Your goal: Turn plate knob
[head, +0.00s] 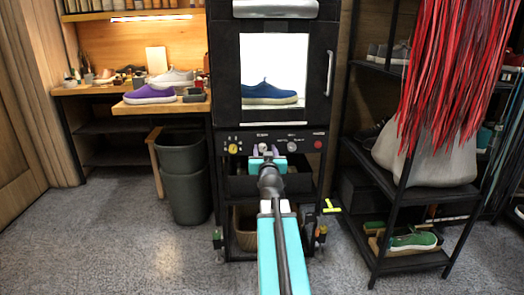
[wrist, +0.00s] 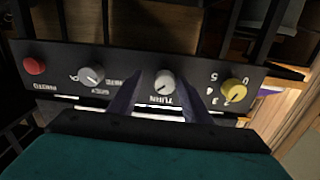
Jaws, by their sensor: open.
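The black control panel (head: 245,137) runs across the cabinet's front below its lit window. A grey-white knob (wrist: 163,84), the one beside the yellow knob, sits in the middle of the upside-down wrist view. It also shows in the head view (head: 263,147). I take it for the plate knob, but its label is hard to read. My gripper (wrist: 163,92) is open, with a dark finger on each side of this knob. In the head view my gripper (head: 265,153) is at the panel. Whether the fingers touch the knob, I cannot tell.
A yellow numbered knob (wrist: 234,90) is on one side, another grey knob (wrist: 92,75) and a red button (wrist: 34,65) on the other. A blue shoe (head: 268,93) stands behind the window. A bin (head: 184,185) and a shelf rack (head: 410,262) flank the cabinet.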

